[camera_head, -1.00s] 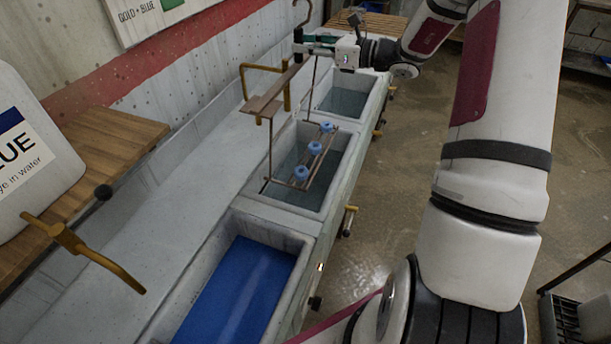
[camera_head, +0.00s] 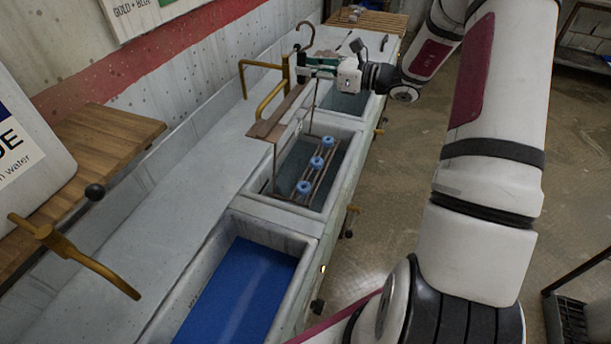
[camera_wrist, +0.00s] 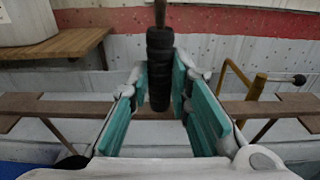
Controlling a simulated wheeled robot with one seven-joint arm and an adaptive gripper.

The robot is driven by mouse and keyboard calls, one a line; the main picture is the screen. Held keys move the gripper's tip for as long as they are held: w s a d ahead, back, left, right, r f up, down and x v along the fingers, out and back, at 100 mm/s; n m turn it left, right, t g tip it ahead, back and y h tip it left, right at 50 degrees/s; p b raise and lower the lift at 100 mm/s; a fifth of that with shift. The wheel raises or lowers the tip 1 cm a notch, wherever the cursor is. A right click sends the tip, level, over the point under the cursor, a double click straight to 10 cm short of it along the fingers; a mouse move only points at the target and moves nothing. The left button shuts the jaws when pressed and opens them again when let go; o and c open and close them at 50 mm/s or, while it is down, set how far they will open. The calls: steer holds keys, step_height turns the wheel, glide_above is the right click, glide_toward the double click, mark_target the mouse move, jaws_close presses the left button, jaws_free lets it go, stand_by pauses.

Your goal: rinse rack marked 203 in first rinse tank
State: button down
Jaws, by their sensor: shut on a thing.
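A rack hangs from my gripper (camera_head: 315,66). It has a brown crossbar (camera_head: 275,118), a hook on top, thin rods and a lower rail with 3 blue round pieces (camera_head: 316,162). In the wrist view the teal fingers (camera_wrist: 161,85) are shut on the black ribbed grip (camera_wrist: 160,60) under the hook, and the crossbar (camera_wrist: 75,107) spans behind. The lower rail is within the opening of the middle tank (camera_head: 268,210), which holds grey-green water; I cannot tell whether it touches the water. No 203 marking is readable.
A tank of blue liquid (camera_head: 240,290) is nearer me, and another tank (camera_head: 345,104) lies beyond. Brass taps (camera_head: 270,95) stand along the wall side, another (camera_head: 75,255) at left. A wooden board (camera_head: 105,145) and a white container (camera_head: 25,165) are at left.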

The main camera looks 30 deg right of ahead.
step_height(320, 180, down, 11)
steer(key=b, duration=0.4)
steer(key=shift+b, duration=0.3)
steer(key=shift+s+d, duration=0.1)
steer(key=shift+s+d, duration=0.45)
steer(key=shift+s, duration=0.05)
steer(key=shift+w+a, duration=0.15)
stand_by(0.4)
steer(key=x, duration=0.2)
steer(key=shift+w+a, duration=0.25)
steer(key=shift+w, duration=0.1)
stand_by(2.7)
